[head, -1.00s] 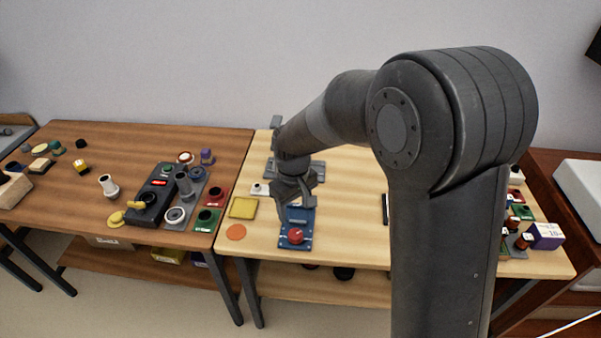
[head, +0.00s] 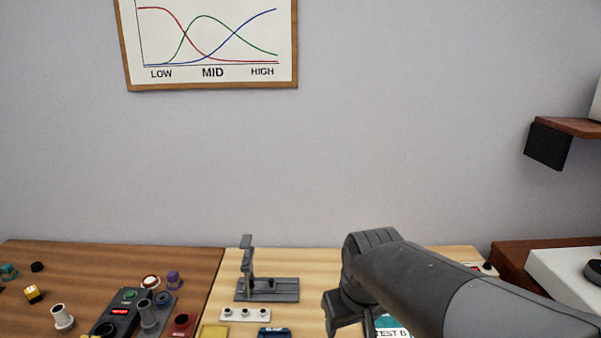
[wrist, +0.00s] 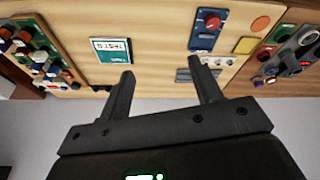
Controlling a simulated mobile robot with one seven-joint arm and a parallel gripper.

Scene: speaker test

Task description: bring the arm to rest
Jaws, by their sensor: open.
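My gripper (wrist: 162,88) shows in the wrist view with its two dark fingers spread wide apart and nothing between them. Beyond the fingers lies the light wooden table (wrist: 160,50), with a gap between. In the head view my arm reaches in from the lower right, over the right part of the light table (head: 315,275). The fingertips are not visible in the head view; only the dark wrist end of the arm shows there.
A grey stand (head: 267,289) with an upright post is left of my arm. A teal-and-white card (wrist: 111,50) and a blue device with a red knob (wrist: 207,25) lie on the table. A dark wooden table (head: 190,262) with devices is at left; a shelf (head: 565,127) is at right.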

